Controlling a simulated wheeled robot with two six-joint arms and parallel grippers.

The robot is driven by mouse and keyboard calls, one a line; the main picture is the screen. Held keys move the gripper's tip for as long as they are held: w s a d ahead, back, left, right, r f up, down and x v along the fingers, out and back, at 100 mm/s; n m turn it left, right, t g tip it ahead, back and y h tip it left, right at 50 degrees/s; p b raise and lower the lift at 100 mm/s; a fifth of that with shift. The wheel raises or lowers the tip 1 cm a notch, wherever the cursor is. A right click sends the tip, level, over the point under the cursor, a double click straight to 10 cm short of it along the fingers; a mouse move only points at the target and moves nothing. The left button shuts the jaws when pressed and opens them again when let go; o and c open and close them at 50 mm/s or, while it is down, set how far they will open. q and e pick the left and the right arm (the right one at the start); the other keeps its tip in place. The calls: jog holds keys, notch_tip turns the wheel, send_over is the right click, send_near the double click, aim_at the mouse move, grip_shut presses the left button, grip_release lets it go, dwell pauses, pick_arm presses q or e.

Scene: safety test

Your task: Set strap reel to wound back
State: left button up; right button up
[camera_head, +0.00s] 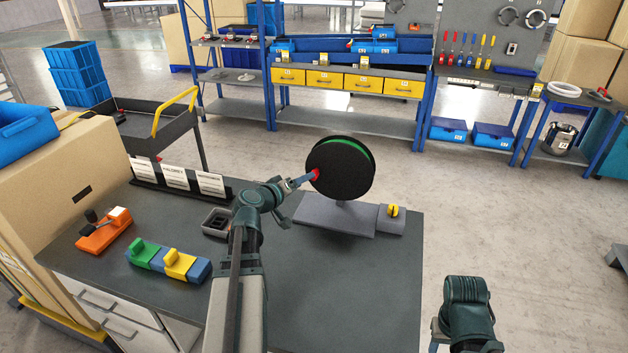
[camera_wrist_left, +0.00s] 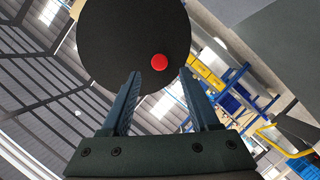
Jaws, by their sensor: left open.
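The strap reel (camera_head: 334,168) is a round black disc with a green band at its edge, upright on a grey base plate (camera_head: 325,217). A red knob (camera_head: 315,175) is on its face. A small grey block with a yellow part (camera_head: 393,211) sits at the base's right end. My left gripper (camera_head: 300,181) is at the reel's left, close to the knob. In the left wrist view its two fingers (camera_wrist_left: 160,95) are apart, with the red knob (camera_wrist_left: 159,62) beyond their tips and the black disc (camera_wrist_left: 130,35) behind. My right arm is at the lower right; its gripper is not clearly visible.
On the dark tabletop (camera_head: 330,290) are an orange device (camera_head: 102,232), a green, yellow and blue block set (camera_head: 168,261), a small dark open box (camera_head: 217,222) and a stand of white cards (camera_head: 175,181). The table's right front is clear. Shelves stand behind.

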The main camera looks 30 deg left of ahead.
aim_at(339, 173)
pick_arm(q)
jog(key=b+x, duration=0.1)
jog(key=x, duration=0.6)
grip_shut()
dwell(1.4)
